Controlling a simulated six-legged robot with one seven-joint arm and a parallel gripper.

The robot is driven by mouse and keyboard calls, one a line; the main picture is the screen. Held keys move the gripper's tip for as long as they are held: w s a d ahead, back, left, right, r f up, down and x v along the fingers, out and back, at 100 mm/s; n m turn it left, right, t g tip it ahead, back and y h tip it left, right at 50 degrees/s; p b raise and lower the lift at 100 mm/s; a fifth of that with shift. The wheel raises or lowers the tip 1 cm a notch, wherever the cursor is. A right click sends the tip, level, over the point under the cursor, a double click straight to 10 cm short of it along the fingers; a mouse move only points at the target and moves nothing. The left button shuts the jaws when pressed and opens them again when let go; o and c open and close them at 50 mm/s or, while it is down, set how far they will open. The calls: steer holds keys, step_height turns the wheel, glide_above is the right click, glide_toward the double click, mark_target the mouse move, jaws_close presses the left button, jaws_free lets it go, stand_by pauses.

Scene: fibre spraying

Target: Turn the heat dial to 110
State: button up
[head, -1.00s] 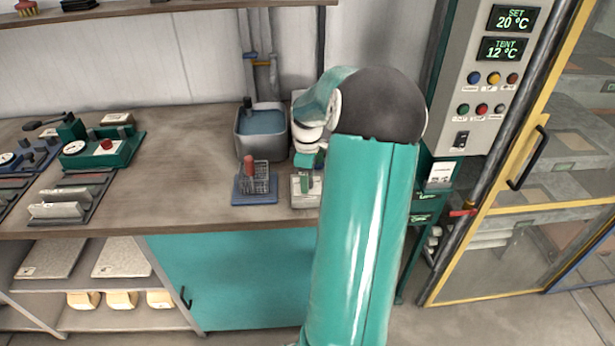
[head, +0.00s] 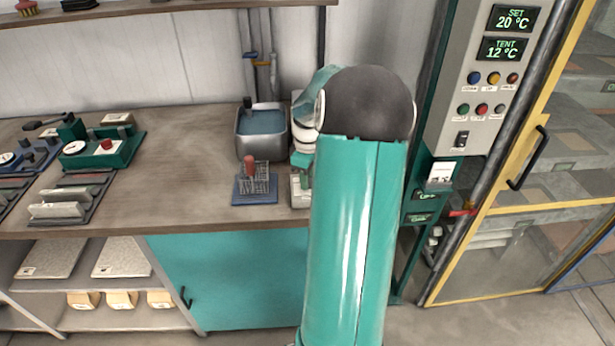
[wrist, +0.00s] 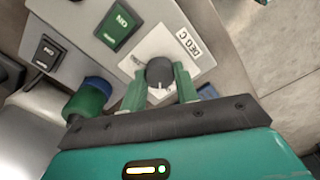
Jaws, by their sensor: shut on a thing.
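The heat dial (wrist: 160,74) is a dark round knob with a pale pointer mark, on a white plate labelled "DEG C" (wrist: 188,40) in the wrist view. My gripper (wrist: 161,84) has its two green fingers on either side of the knob, shut on it. The scale figures around the dial are too small or hidden to read. In the head view my arm covers the dial, and only part of its pale box (head: 299,192) shows on the bench.
A water basin (head: 240,148) and a blue rack stand (head: 250,197) stand left of my arm. The control panel (head: 470,150) is at right.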

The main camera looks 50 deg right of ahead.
steer(key=m, duration=1.3)
steer(key=shift+m, duration=0.3)
stand_by(0.3)
steer(key=o, duration=1)
steer(key=shift+r, duration=0.1)
step_height(320, 180, up, 14)
steer(key=shift+f, duration=0.15)
